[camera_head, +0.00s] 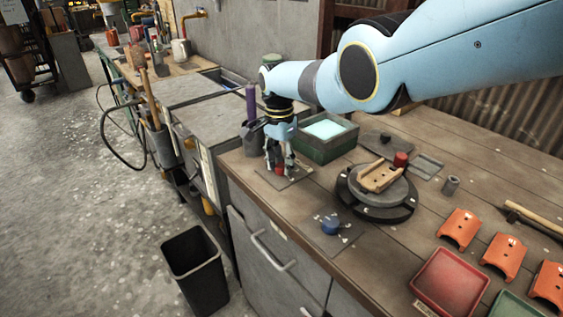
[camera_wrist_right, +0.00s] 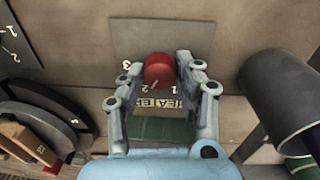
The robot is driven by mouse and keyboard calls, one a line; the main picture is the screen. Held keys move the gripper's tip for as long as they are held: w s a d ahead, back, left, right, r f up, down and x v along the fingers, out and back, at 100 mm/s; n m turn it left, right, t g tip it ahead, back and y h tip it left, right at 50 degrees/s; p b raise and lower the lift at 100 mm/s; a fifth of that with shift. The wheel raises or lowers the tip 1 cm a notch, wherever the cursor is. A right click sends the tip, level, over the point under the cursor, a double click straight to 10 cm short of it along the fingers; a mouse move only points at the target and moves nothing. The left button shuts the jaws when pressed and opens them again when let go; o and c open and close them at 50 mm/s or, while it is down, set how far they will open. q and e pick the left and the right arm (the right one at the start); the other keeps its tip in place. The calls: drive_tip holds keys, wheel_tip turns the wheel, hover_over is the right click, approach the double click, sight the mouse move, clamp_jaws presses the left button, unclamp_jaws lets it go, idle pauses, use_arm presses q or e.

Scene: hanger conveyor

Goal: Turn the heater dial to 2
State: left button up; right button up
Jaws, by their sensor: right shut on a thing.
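The red heater dial (camera_wrist_right: 158,70) sits on a grey square plate (camera_wrist_right: 150,42) on the bench, with a "HEATER" label (camera_wrist_right: 156,104) beside it. My right gripper (camera_wrist_right: 158,72) points down at the dial with a finger on either side, shut on it. A small light mark shows on the dial's lower edge, toward small numerals; I cannot tell exactly which number it meets. In the head view the dial (camera_head: 280,169) is partly hidden between the right gripper's fingers (camera_head: 279,164), above its plate (camera_head: 296,178). My left gripper is not in view.
A blue dial (camera_head: 330,224) on its own plate is nearer the front edge. A dark turntable (camera_head: 403,208) bearing a wooden piece (camera_head: 379,176) stands to the right. A green box (camera_head: 315,148) and a purple-handled item (camera_head: 251,104) stand close behind the gripper. Orange parts (camera_head: 460,228) lie farther right.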

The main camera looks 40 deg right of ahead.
sight(280, 164)
drive_tip(key=o, duration=1.2)
drive_tip(key=shift+c, duration=0.2)
drive_tip(key=shift+r, duration=0.1)
drive_tip(key=shift+w+r, duration=0.15)
drive_tip(key=shift+r, duration=0.1)
wheel_tip(280, 164, up, 11)
drive_tip(key=shift+w, duration=0.2)
